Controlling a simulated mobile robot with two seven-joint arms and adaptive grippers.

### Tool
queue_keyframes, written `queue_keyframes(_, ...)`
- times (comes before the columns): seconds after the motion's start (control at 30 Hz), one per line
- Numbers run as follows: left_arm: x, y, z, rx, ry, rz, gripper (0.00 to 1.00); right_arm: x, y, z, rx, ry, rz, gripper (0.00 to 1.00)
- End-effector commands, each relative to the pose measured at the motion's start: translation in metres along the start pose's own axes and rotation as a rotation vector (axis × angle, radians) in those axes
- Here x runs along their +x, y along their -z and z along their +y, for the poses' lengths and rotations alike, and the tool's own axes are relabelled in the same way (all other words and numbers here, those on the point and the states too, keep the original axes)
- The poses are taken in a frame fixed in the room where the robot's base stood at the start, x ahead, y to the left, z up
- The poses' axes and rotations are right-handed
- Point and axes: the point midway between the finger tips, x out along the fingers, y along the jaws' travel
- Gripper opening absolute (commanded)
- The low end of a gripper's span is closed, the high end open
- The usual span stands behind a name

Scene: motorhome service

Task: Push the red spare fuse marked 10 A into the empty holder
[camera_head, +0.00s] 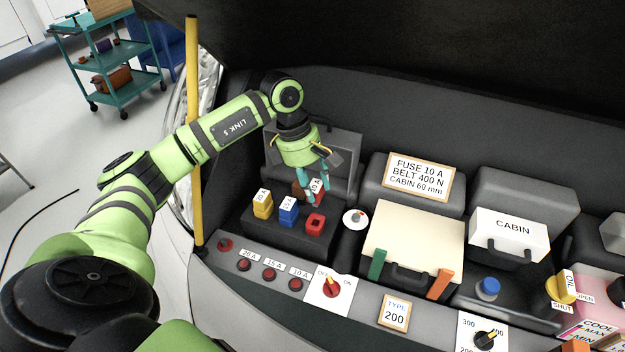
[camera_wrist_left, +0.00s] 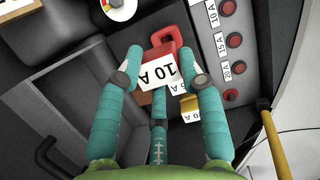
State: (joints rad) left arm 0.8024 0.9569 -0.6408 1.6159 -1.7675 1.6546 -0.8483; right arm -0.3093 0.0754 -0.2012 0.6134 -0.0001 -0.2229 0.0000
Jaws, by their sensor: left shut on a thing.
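My left gripper (camera_head: 315,188) has its teal fingers shut on the red fuse (camera_head: 319,198), which carries a white 10 A label. The wrist view shows the fuse (camera_wrist_left: 158,57) and its label between the two fingertips. The empty red holder (camera_head: 315,225) is a square socket at the right end of the black fuse block. The fuse is above and behind it in the head view; in the wrist view the holder (camera_wrist_left: 173,33) shows just past the fuse. I cannot tell whether they touch. My right gripper is not in view.
A yellow 20 A fuse (camera_head: 262,206) and a blue 15 A fuse (camera_head: 287,213) stand left of the holder. A brown block (camera_head: 299,190) is behind. A white round dial (camera_head: 355,219) is to the right.

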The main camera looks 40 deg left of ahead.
Motion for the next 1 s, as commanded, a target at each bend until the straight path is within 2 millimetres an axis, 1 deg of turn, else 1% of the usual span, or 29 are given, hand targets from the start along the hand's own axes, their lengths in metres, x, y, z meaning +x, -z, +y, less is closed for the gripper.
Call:
queue_keyframes(0.03,-0.005,-0.004,0.0,-0.002,-0.002,0.027,0.01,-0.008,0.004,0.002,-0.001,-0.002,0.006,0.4)
queue_keyframes(0.07,-0.006,-0.004,-0.001,-0.005,-0.003,0.046,0.01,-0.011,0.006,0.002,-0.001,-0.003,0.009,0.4)
queue_keyframes(0.1,-0.003,-0.003,-0.001,-0.012,-0.005,0.07,0.01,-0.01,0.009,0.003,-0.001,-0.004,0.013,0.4)
queue_keyframes(0.13,0.007,0.001,-0.001,-0.014,-0.003,0.066,0.01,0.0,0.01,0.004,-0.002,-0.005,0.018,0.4)
queue_keyframes(0.2,0.015,0.003,-0.001,-0.014,-0.004,0.064,0.01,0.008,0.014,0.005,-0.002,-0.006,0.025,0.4)
queue_keyframes(0.4,0.034,0.009,0.0,-0.014,-0.004,0.062,0.01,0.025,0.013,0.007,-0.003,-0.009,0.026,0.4)
queue_keyframes(0.6,0.048,0.013,0.0,-0.014,-0.004,0.062,0.01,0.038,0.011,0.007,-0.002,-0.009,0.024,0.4)
queue_keyframes(0.8,0.054,0.014,0.0,-0.014,-0.004,0.062,0.01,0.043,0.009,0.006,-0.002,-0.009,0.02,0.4)
queue_keyframes(1.0,0.054,0.014,0.0,-0.014,-0.004,0.062,0.01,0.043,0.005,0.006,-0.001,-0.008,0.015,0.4)
